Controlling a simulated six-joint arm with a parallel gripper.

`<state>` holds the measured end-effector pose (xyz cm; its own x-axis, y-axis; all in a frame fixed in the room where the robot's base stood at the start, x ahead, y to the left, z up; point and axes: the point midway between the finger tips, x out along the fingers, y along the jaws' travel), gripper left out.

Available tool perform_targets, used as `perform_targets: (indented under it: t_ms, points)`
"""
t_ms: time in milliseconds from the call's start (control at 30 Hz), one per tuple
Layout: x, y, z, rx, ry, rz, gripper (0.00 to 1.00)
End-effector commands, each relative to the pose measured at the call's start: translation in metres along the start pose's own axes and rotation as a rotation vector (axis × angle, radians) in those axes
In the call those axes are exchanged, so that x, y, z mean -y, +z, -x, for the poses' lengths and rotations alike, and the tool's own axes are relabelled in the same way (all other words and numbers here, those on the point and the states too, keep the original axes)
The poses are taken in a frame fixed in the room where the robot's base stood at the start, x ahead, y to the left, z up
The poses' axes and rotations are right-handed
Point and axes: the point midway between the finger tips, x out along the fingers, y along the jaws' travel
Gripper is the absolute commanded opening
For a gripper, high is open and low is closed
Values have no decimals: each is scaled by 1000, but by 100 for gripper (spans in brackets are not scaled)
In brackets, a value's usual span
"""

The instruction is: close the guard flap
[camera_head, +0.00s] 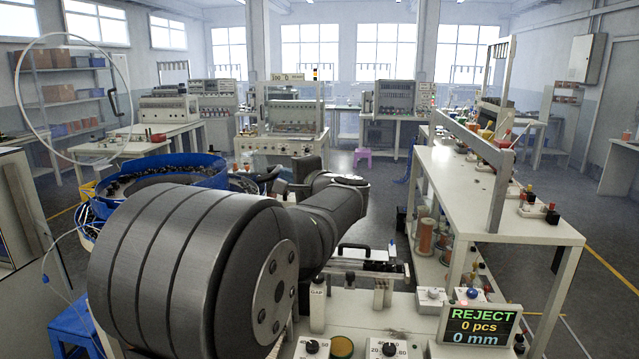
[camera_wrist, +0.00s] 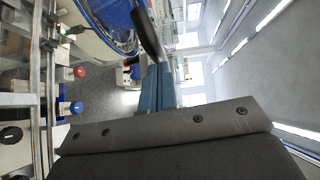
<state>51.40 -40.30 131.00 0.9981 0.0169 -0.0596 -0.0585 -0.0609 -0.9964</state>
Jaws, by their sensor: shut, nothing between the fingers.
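A clear round panel with a white rim (camera_head: 125,68) and a black handle (camera_head: 113,95) stands raised at the left in the head view; it looks like the guard flap, open. Below and right of it is the blue bowl (camera_head: 212,172), uncovered, with dark parts inside; part of it is hidden by my arm. The bowl also shows at the top of the wrist view (camera_wrist: 112,28). My gripper (camera_head: 268,174) is shut and empty, beside the bowl's right side and apart from the panel. The panel's hinge is not clear.
A black bar handle (camera_head: 355,247) sits over a track on the machine top, right of my arm. A display (camera_head: 480,325) reads REJECT, 0 pcs, 0 mm. A white bench (camera_head: 520,228) stands at the right. Red (camera_wrist: 79,72) and blue (camera_wrist: 76,107) knobs show in the wrist view.

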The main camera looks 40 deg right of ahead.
Motion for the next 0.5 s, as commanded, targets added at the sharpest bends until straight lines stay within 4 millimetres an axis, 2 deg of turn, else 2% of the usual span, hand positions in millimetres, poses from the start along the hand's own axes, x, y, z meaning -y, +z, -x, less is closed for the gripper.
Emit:
perform_targets:
  t_ms: [33,200,500]
  points:
    - [4,13,-12,6,30,34,0]
    - [3,45,-46,6,144,145,0]
    - [-11,90,-93,4,310,302,0]
